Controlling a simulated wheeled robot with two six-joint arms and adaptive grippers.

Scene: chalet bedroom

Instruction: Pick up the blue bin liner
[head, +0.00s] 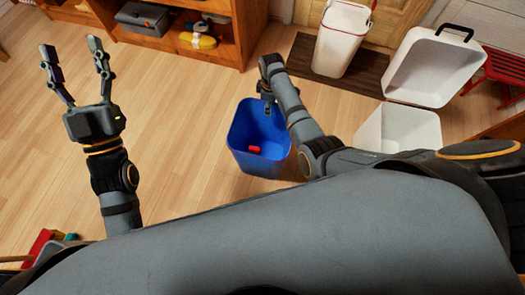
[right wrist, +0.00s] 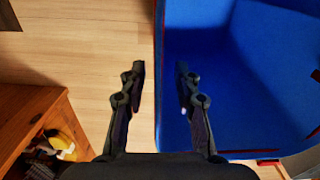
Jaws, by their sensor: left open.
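The blue bin liner (head: 240,140) stands upright and open-topped on the wooden floor near the middle of the head view. My right gripper (head: 267,104) is at the liner's far rim. In the right wrist view its fingers (right wrist: 160,80) are apart, one over the floor side and one over the liner's inside, with the wall's edge between them. Whether either finger touches the wall cannot be told. My left gripper (head: 70,48) is open and empty, well left of the liner.
A wooden shelf (head: 225,50) with a grey box (head: 143,19) and a yellow item (head: 198,41) stands at the back. White bins (head: 340,40) (head: 430,65) (head: 400,130), a dark mat (head: 310,62) and a red stool (head: 495,72) are on the right. Floor left of the liner is clear.

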